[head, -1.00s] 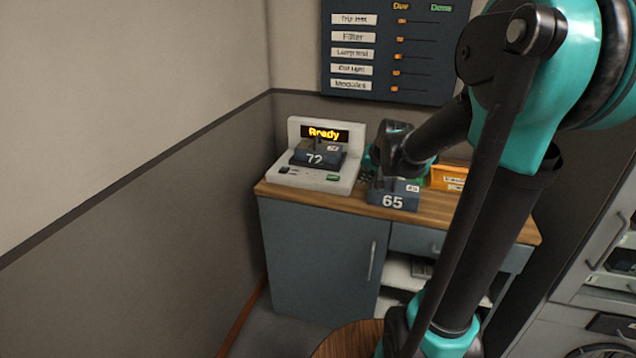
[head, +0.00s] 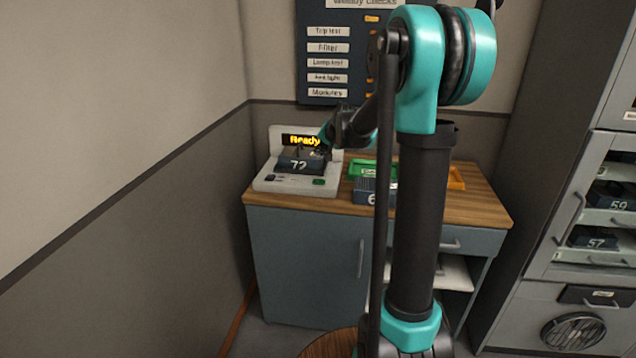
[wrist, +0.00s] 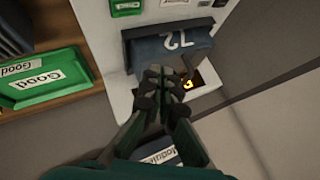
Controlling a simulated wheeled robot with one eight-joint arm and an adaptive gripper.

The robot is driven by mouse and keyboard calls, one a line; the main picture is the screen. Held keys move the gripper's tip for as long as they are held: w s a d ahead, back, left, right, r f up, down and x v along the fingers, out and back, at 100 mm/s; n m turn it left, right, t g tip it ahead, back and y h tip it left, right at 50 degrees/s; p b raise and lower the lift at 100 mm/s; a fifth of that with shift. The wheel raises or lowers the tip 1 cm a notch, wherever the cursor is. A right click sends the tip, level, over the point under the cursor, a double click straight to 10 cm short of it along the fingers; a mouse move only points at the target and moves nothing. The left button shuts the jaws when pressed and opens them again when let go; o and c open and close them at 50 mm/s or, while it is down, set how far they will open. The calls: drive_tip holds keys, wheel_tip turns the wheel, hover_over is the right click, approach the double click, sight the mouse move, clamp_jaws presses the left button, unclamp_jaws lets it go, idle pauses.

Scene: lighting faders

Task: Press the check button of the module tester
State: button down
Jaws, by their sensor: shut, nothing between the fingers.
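The module tester (head: 262,184) is a pale box on the left end of the counter, with a lit yellow "Ready" display (head: 301,140). The dark blue module 72 (head: 300,165) sits in it and also shows in the wrist view (wrist: 145,52). A green button (head: 319,182) is on the tester's front right; part of it shows at the wrist view's top edge (wrist: 126,4). My gripper (head: 325,143) is shut and empty, over the back of the tester beside module 72. Its shut fingertips (wrist: 166,82) partly cover the module and display in the wrist view.
A green "Good" tray (head: 357,169) and another numbered module (head: 365,192) stand right of the tester, partly behind my arm. An orange tray (head: 456,180) is farther right. A wall board (head: 325,98) hangs behind. Racks with modules (head: 605,200) stand at the right.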

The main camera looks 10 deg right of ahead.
sight(320, 182)
drive_tip(key=shift+f, duration=4.3)
drive_tip(key=shift+f, duration=0.15)
drive_tip(key=shift+f, duration=0.25)
drive_tip(key=shift+f, duration=0.35)
drive_tip(key=shift+r, duration=0.75)
drive_tip(key=shift+r, duration=0.1)
drive_tip(key=shift+r, duration=2.45)
